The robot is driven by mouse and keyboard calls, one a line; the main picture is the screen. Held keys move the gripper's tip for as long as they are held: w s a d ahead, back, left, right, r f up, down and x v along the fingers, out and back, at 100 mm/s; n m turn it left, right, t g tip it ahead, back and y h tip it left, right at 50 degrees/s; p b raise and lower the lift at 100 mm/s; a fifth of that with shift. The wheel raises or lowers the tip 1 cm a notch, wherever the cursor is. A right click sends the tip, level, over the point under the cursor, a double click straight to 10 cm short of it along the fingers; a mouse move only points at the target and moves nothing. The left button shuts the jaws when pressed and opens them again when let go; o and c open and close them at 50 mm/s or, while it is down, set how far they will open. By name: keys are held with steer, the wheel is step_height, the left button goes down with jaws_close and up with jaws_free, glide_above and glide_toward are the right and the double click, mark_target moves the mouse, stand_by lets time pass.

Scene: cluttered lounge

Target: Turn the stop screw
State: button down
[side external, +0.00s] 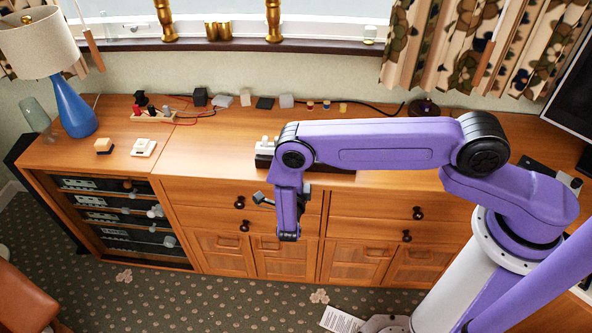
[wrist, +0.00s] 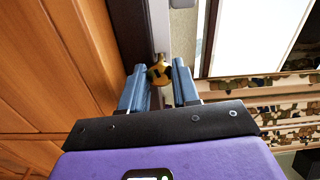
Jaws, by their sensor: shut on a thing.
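The stop screw (wrist: 160,76) shows in the wrist view as a small round brass-coloured head with dark marks. It sits against a pale strip beside a dark band. My gripper (wrist: 159,69) has one blue finger on each side of this head and is shut on it. In the side external view the screw cannot be made out, and my purple arm hides most of the place where the fingers work, in front of the wooden cabinet (side external: 205,160).
A dark box with white parts (side external: 264,150) lies on the cabinet top, partly behind my arm. A blue lamp (side external: 74,105), small blocks and cables stand along the top. Open shelves with devices (side external: 110,215) are at left. The carpet in front has free room.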

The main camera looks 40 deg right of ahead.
steer(key=shift+d, duration=0.15)
stand_by(0.4)
steer(key=c, duration=0.8)
jaws_free()
steer(key=v, duration=1.7)
steer(key=shift+a, duration=0.3)
steer(key=shift+s+r, duration=0.1)
